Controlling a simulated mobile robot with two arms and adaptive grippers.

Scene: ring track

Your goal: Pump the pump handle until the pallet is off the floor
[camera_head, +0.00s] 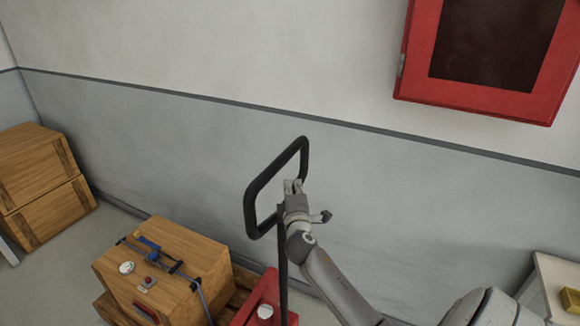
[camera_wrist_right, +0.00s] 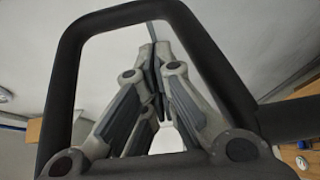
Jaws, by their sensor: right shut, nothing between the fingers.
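The pump handle is a black loop (camera_head: 256,190) on a dark upright shaft (camera_head: 283,270), standing tilted above the red pallet truck (camera_head: 262,298). My right gripper (camera_head: 292,186) is at the loop's lower right side, with its fingers shut and empty. In the right wrist view the loop (camera_wrist_right: 66,95) frames the closed fingers (camera_wrist_right: 156,70); whether they touch it I cannot tell. The wooden pallet (camera_head: 241,283) shows partly under a wooden crate (camera_head: 185,262); its gap to the floor is hidden. My left gripper is not in view.
A blue strap and small items lie on the crate. More wooden crates (camera_head: 40,185) stand at the far left. A red wall cabinet (camera_head: 480,100) hangs at upper right. A white table (camera_head: 556,280) stands at lower right. The grey wall (camera_head: 170,140) is close behind.

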